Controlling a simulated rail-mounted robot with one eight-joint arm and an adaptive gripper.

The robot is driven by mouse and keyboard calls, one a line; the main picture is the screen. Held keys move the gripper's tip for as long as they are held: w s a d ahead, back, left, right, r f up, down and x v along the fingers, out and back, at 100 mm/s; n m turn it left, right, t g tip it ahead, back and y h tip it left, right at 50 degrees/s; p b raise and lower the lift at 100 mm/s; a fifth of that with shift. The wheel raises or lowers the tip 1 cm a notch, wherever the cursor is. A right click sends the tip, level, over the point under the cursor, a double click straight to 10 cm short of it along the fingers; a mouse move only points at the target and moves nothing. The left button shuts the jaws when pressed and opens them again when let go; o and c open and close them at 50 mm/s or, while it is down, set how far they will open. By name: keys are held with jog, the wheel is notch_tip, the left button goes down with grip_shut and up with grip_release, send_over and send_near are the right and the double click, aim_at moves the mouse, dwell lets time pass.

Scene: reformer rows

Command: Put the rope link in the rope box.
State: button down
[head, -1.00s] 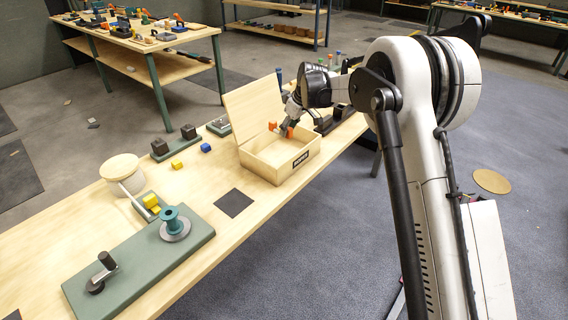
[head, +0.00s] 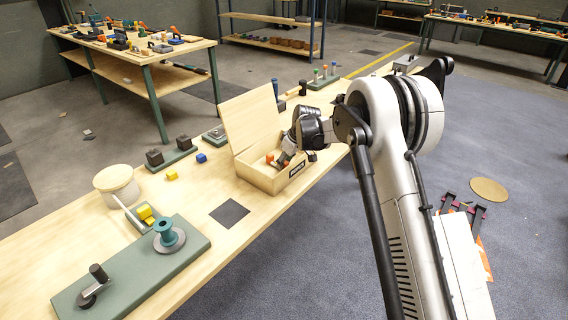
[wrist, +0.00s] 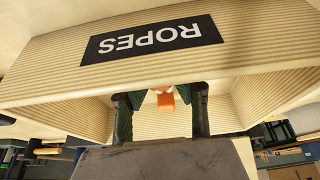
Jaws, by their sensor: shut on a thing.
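The rope box (head: 256,177) is a light wooden box on the bench, with its lid (head: 250,118) standing open and a black label reading ROPES. The label and box wall also show in the wrist view (wrist: 245,52). My gripper (head: 279,162) reaches down into the box opening from the right. It is shut on the rope link (wrist: 166,101), which shows orange and white between the fingers in the wrist view. In the head view, orange parts of the link (head: 269,158) show inside the box walls. The rest of the link is hidden; I cannot tell whether it touches the floor.
A peg stand (head: 323,76) is behind the box. The open lid rises left of my gripper.

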jog(key=c, duration=1.5)
grip_release()
jog(key=shift+o, duration=0.2)
jog(key=shift+r, duration=0.15)
jog(key=v, duration=1.2)
jog(key=shift+p, duration=0.4)
